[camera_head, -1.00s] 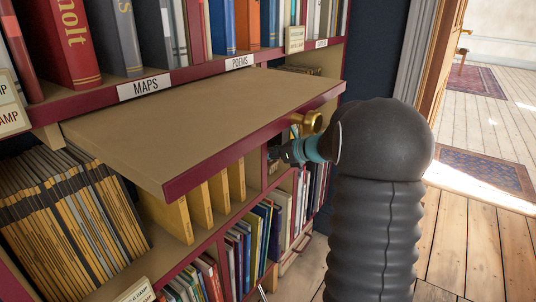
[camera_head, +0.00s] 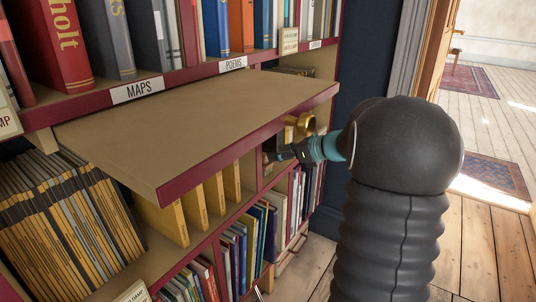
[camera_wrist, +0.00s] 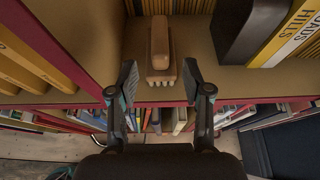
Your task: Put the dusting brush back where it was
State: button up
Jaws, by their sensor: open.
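The dusting brush (camera_wrist: 160,45) shows in the wrist view as a brown wooden block with pale bristles at its near end. It rests on a tan shelf (camera_wrist: 205,83), its bristle end close to the shelf's front edge. My gripper (camera_wrist: 160,74) is open and empty. Its two dark fingers are spread left and right of the brush's near end, with nothing held between them. In the head view my gripper (camera_head: 272,156) reaches in under the pull-out board, and the brush cannot be made out there.
A tan pull-out board (camera_head: 200,115) with a red edge juts out above my gripper. A brass round piece (camera_head: 305,124) is beside my wrist. Yellow books (camera_wrist: 25,55) stand at the left and a dark bookend-like block (camera_wrist: 243,28) at the right. Open floor (camera_head: 482,250) lies at the right.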

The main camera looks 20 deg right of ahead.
jog(key=shift+v, duration=2.6)
